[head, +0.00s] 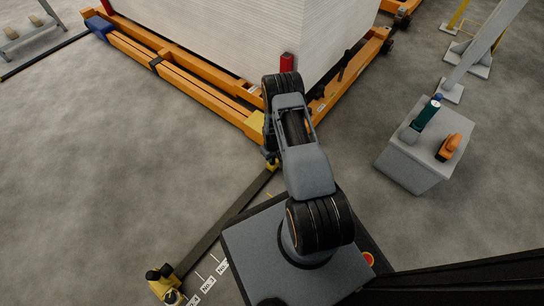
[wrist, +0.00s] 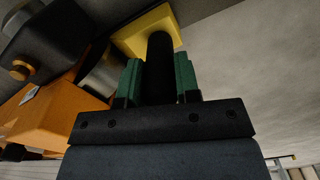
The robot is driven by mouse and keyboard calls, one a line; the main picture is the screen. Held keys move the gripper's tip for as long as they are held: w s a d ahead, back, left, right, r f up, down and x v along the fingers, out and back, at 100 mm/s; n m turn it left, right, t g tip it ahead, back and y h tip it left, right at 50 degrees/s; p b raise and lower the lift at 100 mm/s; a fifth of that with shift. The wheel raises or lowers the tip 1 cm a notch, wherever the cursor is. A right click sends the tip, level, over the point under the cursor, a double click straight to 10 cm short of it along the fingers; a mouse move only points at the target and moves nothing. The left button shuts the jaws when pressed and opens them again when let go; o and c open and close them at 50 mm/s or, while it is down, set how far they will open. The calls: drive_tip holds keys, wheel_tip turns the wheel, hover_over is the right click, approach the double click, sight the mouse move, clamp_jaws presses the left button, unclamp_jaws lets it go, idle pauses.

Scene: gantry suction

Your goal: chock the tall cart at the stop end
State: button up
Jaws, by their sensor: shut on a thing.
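The tall cart (head: 200,98) has an orange frame under a high white stack (head: 230,35). It stands at the top of the head view, with a yellow block (head: 255,124) at its near corner. My gripper (head: 271,157) is low by that corner, largely hidden by my arm. In the wrist view my gripper (wrist: 160,80) has green fingers shut on the black handle of a yellow chock (wrist: 130,38). The chock's yellow end also shows in the head view (head: 272,166), near the rail. An orange cart part (wrist: 50,118) and a grey round part (wrist: 105,78) are close beside it. Contact cannot be told.
A dark floor rail (head: 218,232) runs from the cart's corner to a yellow-and-black stop (head: 163,278) at lower left. Small numbered floor labels (head: 208,284) lie beside it. A grey box (head: 420,160) with a green bottle and an orange tool stands right. Left floor is clear.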

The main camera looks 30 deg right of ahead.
drive_tip(key=o, duration=1)
drive_tip(key=s+a+r+t+p, duration=0.1)
drive_tip(key=a+r+p, duration=0.2)
drive_tip(key=r+p, duration=1.85)
drive_tip(key=a+r+t+p, duration=0.1)
drive_tip(key=a+r+p, duration=0.25)
drive_tip(key=r, duration=3.45)
drive_tip(key=shift+m+t, duration=0.7)
drive_tip(key=shift+t, duration=0.1)
drive_tip(key=s+a+p+v, duration=0.1)
drive_tip(key=p+v, duration=0.4)
drive_tip(key=v, duration=0.6)
drive_tip(key=s+a+f+p+v, duration=0.1)
drive_tip(key=s+a+p+v, duration=0.1)
drive_tip(key=p+v, duration=0.4)
drive_tip(key=s+a+p+v, duration=0.1)
drive_tip(key=p+v, duration=0.5)
drive_tip(key=v, duration=1)
drive_tip(key=shift+s+a+f, duration=0.1)
drive_tip(key=shift+s+a, duration=0.3)
drive_tip(key=shift+s, duration=0.35)
